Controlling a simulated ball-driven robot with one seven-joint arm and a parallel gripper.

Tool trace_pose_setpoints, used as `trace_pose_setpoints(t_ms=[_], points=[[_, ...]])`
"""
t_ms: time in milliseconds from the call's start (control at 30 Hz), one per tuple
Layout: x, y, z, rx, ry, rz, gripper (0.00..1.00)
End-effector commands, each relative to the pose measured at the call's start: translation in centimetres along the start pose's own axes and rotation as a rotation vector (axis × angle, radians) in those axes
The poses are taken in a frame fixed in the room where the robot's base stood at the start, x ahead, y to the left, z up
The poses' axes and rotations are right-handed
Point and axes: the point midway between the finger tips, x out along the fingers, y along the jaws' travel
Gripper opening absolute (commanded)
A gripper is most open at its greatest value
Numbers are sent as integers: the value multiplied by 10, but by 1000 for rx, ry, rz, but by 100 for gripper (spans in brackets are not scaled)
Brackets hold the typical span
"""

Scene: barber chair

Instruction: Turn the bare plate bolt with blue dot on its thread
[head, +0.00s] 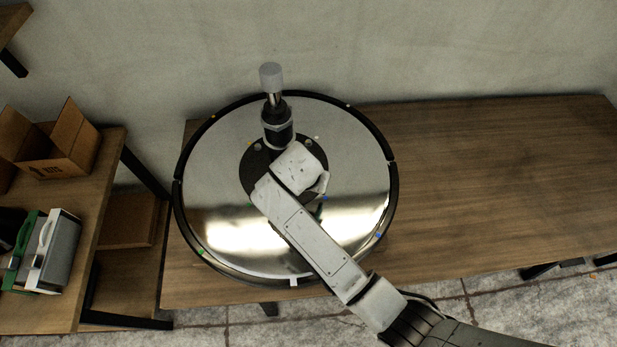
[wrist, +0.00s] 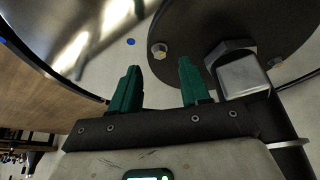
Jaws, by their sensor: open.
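The round steel base disc (head: 225,150) with a black rim lies on the bench; a dark round plate (head: 250,180) sits at its middle. In the wrist view a small pale bolt (wrist: 159,50) stands near the dark plate's edge, with a blue dot (wrist: 131,42) on the steel beside it. My gripper (wrist: 159,65) is open, its two green fingers apart and empty; the bolt appears beyond the gap between the fingertips. Contact cannot be told.
A column (head: 277,120) with a grey top rises behind my gripper. A large hex nut with a square block (wrist: 243,76) is close right of the fingers in the wrist view. Other plate bolts (head: 308,144) show. Bench (head: 490,170) is clear at right; a cardboard box (head: 65,145) stands left.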

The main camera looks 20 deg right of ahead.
Motion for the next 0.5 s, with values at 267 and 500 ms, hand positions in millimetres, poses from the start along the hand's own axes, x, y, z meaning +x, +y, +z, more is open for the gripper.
trace_pose_setpoints(t_ms=[267, 500], points=[[-51, -1, 0, -1, 1, -4, 46], [-70, -1, 0, -1, 0, -1, 46]])
